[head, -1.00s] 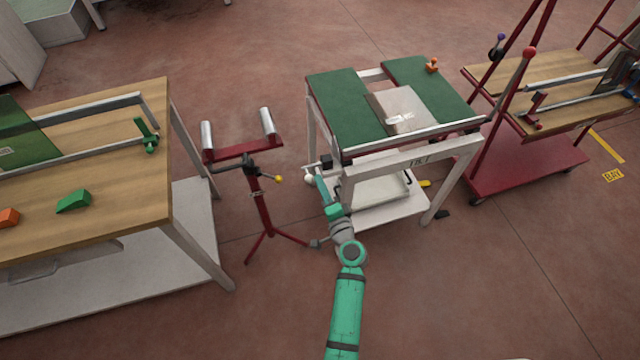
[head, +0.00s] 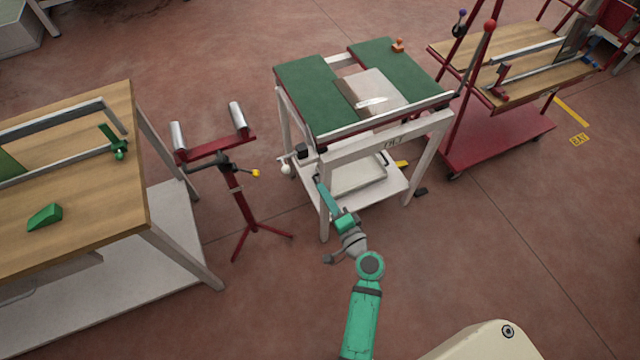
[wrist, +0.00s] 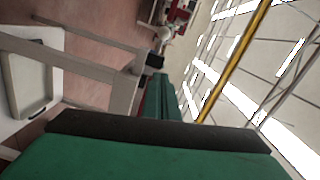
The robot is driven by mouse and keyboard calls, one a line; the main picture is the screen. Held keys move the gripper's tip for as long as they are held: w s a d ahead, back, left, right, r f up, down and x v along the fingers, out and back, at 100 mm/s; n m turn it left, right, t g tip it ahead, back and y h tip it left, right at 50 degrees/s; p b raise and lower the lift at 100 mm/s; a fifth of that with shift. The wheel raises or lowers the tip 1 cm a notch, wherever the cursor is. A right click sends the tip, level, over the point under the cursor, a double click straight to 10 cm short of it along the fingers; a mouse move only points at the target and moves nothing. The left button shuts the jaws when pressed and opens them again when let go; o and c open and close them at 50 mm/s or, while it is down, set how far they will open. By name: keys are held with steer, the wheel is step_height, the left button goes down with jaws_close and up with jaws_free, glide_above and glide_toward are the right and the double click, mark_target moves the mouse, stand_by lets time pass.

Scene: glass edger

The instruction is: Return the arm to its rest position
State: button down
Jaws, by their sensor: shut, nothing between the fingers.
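My arm reaches up from the bottom of the head view in green and grey links. It is bent at a round green joint (head: 370,265). My gripper (head: 320,184) is at its far end, low beside the near left leg of the green-topped table (head: 310,90). It appears small there and holds nothing that I can see. In the wrist view a wide green part with a dark edge fills the bottom, and a narrow green piece (wrist: 166,90) extends beyond it. Contact between the gripper and the table leg cannot be judged.
A red roller stand (head: 236,190) is left of the arm. A wooden workbench (head: 95,215) with a green wedge (head: 44,216) is farther left. A red cart (head: 490,145) stands at the right. Open floor (head: 500,250) lies right of the arm.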

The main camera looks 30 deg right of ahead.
steer(key=shift+s, duration=0.15)
stand_by(0.5)
steer(key=s+a+f+n+g+h, duration=0.1)
steer(key=s+a+f+n+g, duration=0.2)
steer(key=s+a, duration=0.45)
steer(key=s+a+f+n+g+h, duration=0.1)
steer(key=s+a+f+n, duration=0.3)
steer(key=s, duration=0.6)
steer(key=s+a+r+n+t+y, duration=0.2)
steer(key=s+a+r+n, duration=0.6)
steer(key=s+a+r, duration=0.4)
step_height(320, 180, up, 3)
steer(key=shift+s+f+n, duration=0.2)
steer(key=shift+s+n, duration=0.2)
steer(key=shift+s, duration=0.15)
